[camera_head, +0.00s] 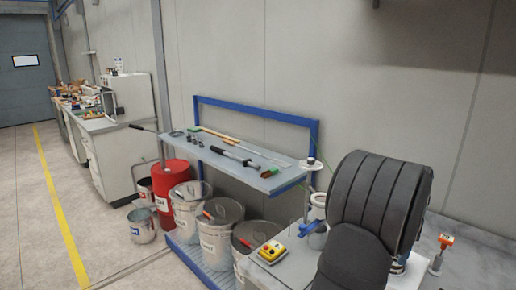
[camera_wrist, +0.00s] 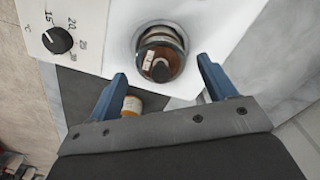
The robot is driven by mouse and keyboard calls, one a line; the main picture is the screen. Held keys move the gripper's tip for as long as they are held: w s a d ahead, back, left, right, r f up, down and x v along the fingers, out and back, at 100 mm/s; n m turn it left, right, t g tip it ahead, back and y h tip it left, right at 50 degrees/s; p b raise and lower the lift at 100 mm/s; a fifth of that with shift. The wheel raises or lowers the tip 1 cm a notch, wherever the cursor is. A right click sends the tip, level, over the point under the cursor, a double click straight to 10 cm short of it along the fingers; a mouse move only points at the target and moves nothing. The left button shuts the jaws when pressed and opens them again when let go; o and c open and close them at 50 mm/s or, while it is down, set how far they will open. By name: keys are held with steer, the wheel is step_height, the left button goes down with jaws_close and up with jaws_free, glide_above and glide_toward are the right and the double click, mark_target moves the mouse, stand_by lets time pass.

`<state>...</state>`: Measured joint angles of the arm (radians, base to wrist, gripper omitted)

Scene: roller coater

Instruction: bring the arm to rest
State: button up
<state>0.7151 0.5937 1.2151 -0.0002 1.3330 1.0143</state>
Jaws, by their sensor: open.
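My gripper (camera_wrist: 162,68) shows in the wrist view with its two blue fingers spread wide apart and nothing held between them. A round glass vessel (camera_wrist: 176,45) with amber contents and a dark round piece inside lies beyond the gap between the fingertips. It sits in a round opening of a white housing (camera_wrist: 225,20). In the head view my dark arm fills the lower right. I cannot clearly make out the gripper there.
A dial panel (camera_wrist: 75,15) is at the upper left of the wrist view, and a small orange-labelled jar (camera_wrist: 131,106) is by the left finger. The head view shows a tool shelf (camera_head: 225,160), lidded buckets (camera_head: 218,225), a red drum (camera_head: 170,180) and a yellow button box (camera_head: 271,250).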

step_height(320, 180, down, 3)
steer(key=shift+r, duration=0.1)
step_height(320, 180, up, 12)
step_height(320, 180, down, 12)
steer(key=shift+f, duration=0.1)
step_height(320, 180, up, 4)
steer(key=shift+f, duration=0.1)
steer(key=s+d+r, duration=0.1)
steer(key=s+r, duration=0.5)
steer(key=s, duration=0.6)
steer(key=s+d+r, duration=0.1)
steer(key=s+r, duration=0.4)
steer(key=s, duration=0.6)
step_height(320, 180, down, 16)
steer(key=shift+s, duration=0.3)
